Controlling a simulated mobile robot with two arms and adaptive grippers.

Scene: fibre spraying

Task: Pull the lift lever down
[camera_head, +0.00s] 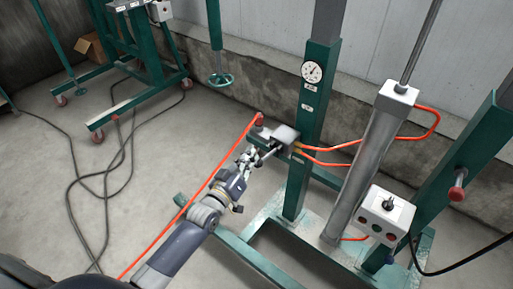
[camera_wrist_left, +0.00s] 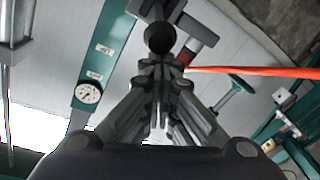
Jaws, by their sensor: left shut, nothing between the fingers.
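The lift lever shows in the wrist view as a dark round knob (camera_wrist_left: 160,37) just beyond my fingertips. In the head view a short lever (camera_head: 265,153) sticks out from the grey valve block (camera_head: 285,134) on the green post. My left gripper (camera_head: 252,156) is at the lever's end, shut with nothing between its fingers. In the left wrist view its fingertips (camera_wrist_left: 160,62) are close together beneath the knob; whether they touch it I cannot tell. The gripper partly hides the lever's end in the head view. My right gripper is not in view.
The green post carries a pressure gauge (camera_head: 312,72). Red hoses (camera_head: 325,162) run from the valve to the grey cylinder (camera_head: 365,165). A white button box (camera_head: 386,215) stands at right. Another red hose (camera_head: 185,210) passes beside my arm. Floor at left has black cables (camera_head: 105,180).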

